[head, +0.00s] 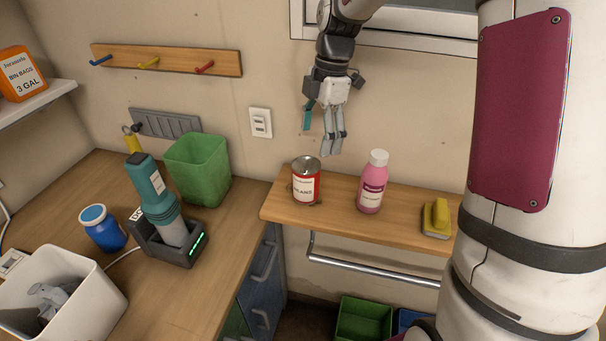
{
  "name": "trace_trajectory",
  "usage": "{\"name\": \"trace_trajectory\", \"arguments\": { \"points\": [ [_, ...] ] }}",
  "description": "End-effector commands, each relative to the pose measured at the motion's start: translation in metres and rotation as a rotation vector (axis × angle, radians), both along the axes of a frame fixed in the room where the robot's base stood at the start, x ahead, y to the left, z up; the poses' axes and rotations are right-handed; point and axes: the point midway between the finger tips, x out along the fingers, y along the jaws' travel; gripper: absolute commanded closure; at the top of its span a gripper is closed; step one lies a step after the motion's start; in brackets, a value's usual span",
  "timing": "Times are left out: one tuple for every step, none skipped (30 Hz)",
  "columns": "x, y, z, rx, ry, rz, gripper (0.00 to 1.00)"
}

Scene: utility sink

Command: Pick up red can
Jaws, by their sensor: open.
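The red can (306,186) stands upright near the left end of a wooden shelf (405,228). It has a white label and a grey metal top. My gripper (324,143) hangs above the shelf with its fingers pointing down. It is open and empty, above and slightly right of the can in the picture, apart from it. How far it is from the can in depth I cannot tell.
A metal rail (370,272) runs under the shelf. On the left counter are a green bin (199,170), a teal device (157,198) and a blue jar (103,230).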

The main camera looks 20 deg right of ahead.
Motion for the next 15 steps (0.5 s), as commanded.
{"name": "trace_trajectory", "arguments": {
  "points": [
    [-0.001, 0.002, -0.007, 0.002, 0.005, 0.005, 0.21],
    [-0.001, 0.002, -0.012, 0.002, 0.006, 0.006, 0.21],
    [-0.002, 0.004, -0.019, 0.002, 0.007, 0.006, 0.21],
    [-0.002, 0.005, -0.024, 0.001, 0.005, 0.006, 0.21],
    [-0.002, 0.006, -0.03, 0.001, 0.006, 0.006, 0.21],
    [-0.002, 0.007, -0.038, 0.001, 0.007, 0.005, 0.21],
    [-0.002, 0.008, -0.044, 0.001, 0.007, 0.005, 0.21],
    [-0.002, 0.009, -0.049, 0.001, 0.006, 0.005, 0.21],
    [-0.003, 0.01, -0.056, 0.001, 0.006, 0.005, 0.21],
    [-0.002, 0.011, -0.061, 0.0, 0.004, 0.005, 0.21],
    [-0.002, 0.011, -0.065, 0.001, 0.006, 0.005, 0.21],
    [-0.002, 0.012, -0.07, 0.0, 0.004, 0.005, 0.21],
    [-0.002, 0.012, -0.073, 0.0, 0.005, 0.004, 0.21],
    [-0.002, 0.013, -0.075, 0.0, 0.004, 0.004, 0.21],
    [-0.002, 0.013, -0.078, 0.0, 0.002, 0.002, 0.21]
  ]
}}
